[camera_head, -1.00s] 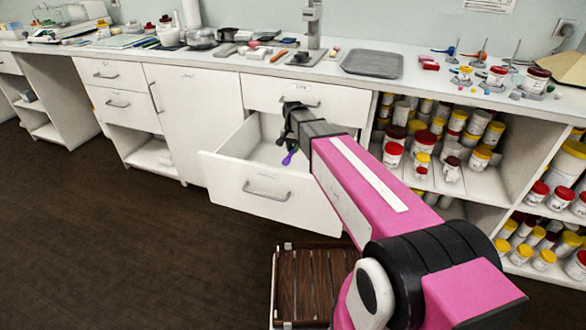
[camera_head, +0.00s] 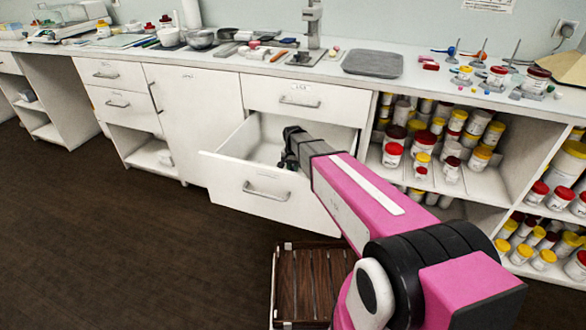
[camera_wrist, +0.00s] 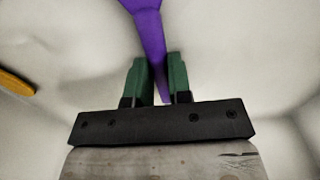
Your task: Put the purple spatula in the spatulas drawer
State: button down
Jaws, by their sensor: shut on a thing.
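The purple spatula (camera_wrist: 150,35) shows in the wrist view, its narrow end between the green fingers of my gripper (camera_wrist: 160,82). My gripper is shut on it. In the head view my gripper (camera_head: 290,160) is down in the open lower drawer (camera_head: 265,190), near its right side, and the spatula is hidden there. White drawer surfaces surround the gripper in the wrist view. I cannot tell whether the spatula touches the drawer bottom. No label on this drawer can be read.
A shut drawer (camera_head: 320,103) sits directly above the open one. Shelves of jars (camera_head: 440,150) are to the right. A grey tray (camera_head: 372,63) lies on the counter above. A brown slatted thing (camera_head: 305,285) stands on the floor below. A yellow-orange object (camera_wrist: 15,82) shows at left in the wrist view.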

jog(key=c, duration=1)
grip_release()
jog(key=shift+f, duration=0.1)
jog(key=shift+c, duration=0.2)
notch_tip(320, 180, up, 12)
jog(key=shift+s, duration=0.1)
